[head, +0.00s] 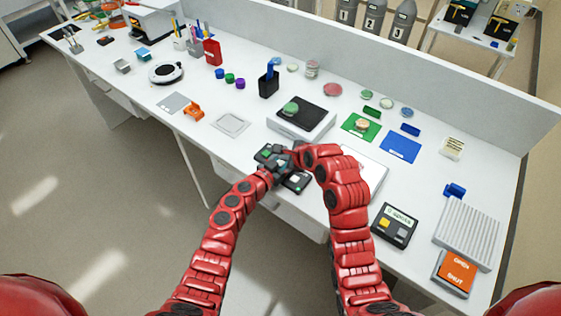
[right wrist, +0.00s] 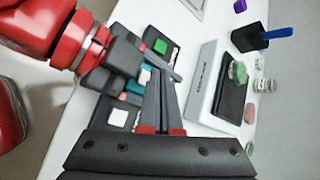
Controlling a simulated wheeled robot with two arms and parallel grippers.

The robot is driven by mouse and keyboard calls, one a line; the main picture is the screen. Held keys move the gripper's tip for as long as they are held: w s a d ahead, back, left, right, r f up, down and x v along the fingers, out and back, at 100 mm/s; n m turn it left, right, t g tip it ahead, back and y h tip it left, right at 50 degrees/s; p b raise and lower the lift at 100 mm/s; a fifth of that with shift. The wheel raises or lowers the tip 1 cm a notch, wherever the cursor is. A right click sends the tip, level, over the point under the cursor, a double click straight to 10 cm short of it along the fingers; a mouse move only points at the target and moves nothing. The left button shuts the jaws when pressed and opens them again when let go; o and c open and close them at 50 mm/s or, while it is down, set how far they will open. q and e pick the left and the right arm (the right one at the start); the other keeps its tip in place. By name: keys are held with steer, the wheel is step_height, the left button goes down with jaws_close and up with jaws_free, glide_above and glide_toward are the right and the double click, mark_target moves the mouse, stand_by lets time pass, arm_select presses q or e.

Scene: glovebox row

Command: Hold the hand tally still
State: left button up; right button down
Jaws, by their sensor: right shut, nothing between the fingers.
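A dark device with a green square and a white square (head: 296,181) lies at the table's front edge, mostly hidden by my grippers. I take it for the hand tally but cannot be sure. In the right wrist view its white square (right wrist: 118,117) shows, with a teal part (right wrist: 134,88) beside it. My left gripper (head: 272,168) is over the device; its fingers are partly hidden and I cannot tell whether they grip it. My right gripper (right wrist: 164,80) is shut and empty, its tips pointing across the device. I cannot tell whether they touch it.
A grey scale with a black top (head: 312,111) stands just behind the grippers. Green (head: 352,132) and blue (head: 400,148) mats lie to the right, with a dark button panel (head: 394,225) nearer the front. A flat grey plate (head: 231,124) lies to the left.

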mark_target(283, 165)
steer(key=shift+f, duration=0.1)
stand_by(0.5)
steer(key=shift+f, duration=0.3)
steer(key=shift+f, duration=0.4)
stand_by(0.5)
stand_by(0.4)
steer(key=shift+r, duration=0.85)
steer(key=shift+r, duration=2.5)
